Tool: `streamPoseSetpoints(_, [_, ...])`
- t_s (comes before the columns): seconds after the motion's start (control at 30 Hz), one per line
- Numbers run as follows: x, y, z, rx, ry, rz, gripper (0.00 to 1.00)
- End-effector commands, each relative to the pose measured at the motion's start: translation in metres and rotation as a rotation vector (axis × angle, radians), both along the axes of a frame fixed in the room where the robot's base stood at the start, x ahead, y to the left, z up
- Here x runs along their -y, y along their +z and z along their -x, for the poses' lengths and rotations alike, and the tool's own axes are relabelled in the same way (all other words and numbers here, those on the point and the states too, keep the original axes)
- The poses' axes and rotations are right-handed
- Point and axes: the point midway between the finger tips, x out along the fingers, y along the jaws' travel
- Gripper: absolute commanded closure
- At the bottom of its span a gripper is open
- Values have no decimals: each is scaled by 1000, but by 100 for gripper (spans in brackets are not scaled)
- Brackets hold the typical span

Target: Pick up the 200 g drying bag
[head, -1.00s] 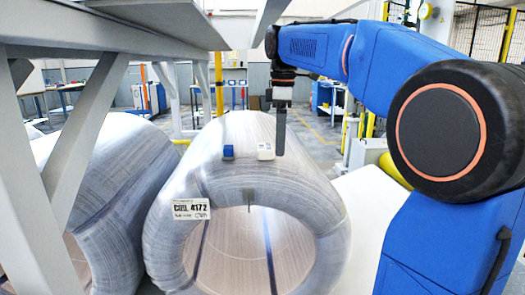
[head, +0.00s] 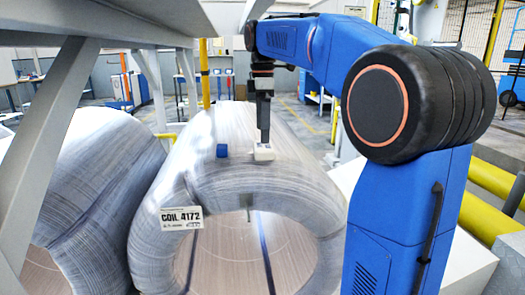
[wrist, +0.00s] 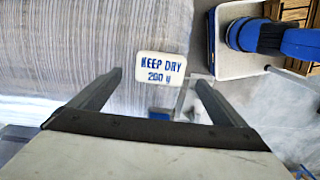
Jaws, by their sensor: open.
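The drying bag (head: 263,155) is a small white pouch on top of the wrapped coil (head: 245,128), near its front rim. In the wrist view the bag (wrist: 160,63) shows blue lettering, "KEEP DRY 200 g". My gripper (head: 264,138) points down just above the bag and is open. In the wrist view the bag appears between and slightly beyond the two fingertips (wrist: 160,77). I cannot tell whether either finger touches it. The gripper hides part of the bag's far side in the head view.
A blue block (head: 222,151) sits on the coil left of the bag. A label reading COIL 4172 (head: 181,218) is on the coil's front. Another coil (head: 90,190) stands to the left. A grey frame (head: 100,100) crosses the left and top. Yellow pipes (head: 497,185) run at the right.

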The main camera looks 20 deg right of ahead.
Motion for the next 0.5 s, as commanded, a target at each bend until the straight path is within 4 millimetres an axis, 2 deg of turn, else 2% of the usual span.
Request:
streamPoseSetpoints(0.3, [2,-40,1,-1,0,0,4])
streamPoseSetpoints(0.5, [2,-45,1,0,0,0,4])
